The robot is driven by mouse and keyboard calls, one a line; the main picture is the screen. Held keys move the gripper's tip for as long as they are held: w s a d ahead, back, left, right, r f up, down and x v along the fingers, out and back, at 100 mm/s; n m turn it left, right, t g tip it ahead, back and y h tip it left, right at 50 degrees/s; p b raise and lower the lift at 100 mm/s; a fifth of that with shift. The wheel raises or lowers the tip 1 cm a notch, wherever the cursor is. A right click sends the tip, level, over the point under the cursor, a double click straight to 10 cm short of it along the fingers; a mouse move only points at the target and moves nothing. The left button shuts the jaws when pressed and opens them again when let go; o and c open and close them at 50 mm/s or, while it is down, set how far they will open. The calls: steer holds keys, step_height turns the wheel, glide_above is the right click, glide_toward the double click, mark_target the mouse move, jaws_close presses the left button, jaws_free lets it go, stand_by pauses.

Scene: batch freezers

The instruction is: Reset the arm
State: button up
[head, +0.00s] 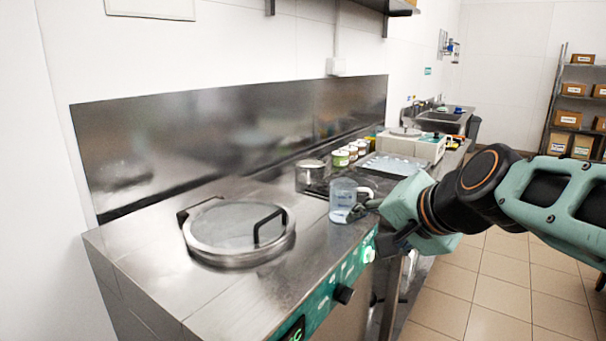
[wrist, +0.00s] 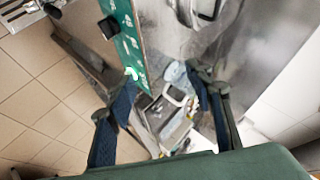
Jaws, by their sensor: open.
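My arm reaches in from the right in the head view. My gripper (head: 382,222) is at the front edge of the steel counter (head: 240,290), just right of a clear bluish measuring jug (head: 342,202). One dark finger lies close to the jug's handle side; I cannot tell whether they touch. The jug stands upright on the counter. In the wrist view the two fingers of my gripper (wrist: 160,92) are spread wide apart, with nothing clearly held between them. Pale and grey items beyond the fingers are too small and blurred to name surely.
A round glass lid with a black handle (head: 240,228) lies on the freezer top at left. Behind the jug are a steel pot (head: 310,175), several small jars (head: 345,155) and a tray (head: 397,165). Tiled floor (head: 470,290) at right is free. Shelves with boxes (head: 575,110) stand far right.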

steer(key=s+f+n+g+h+p, duration=0.15)
steer(key=s+f+n, duration=0.25)
steer(key=s, duration=0.5)
steer(key=s+f+n+g+h+p, duration=0.1)
steer(key=s+f+n+g+h, duration=0.15)
steer(key=s, duration=0.55)
step_height(320, 180, up, 16)
steer(key=p, duration=1.6)
steer(key=shift+s+a+f+n+y, duration=0.15)
steer(key=shift+s+f+n+y, duration=0.15)
steer(key=shift+s+n, duration=0.15)
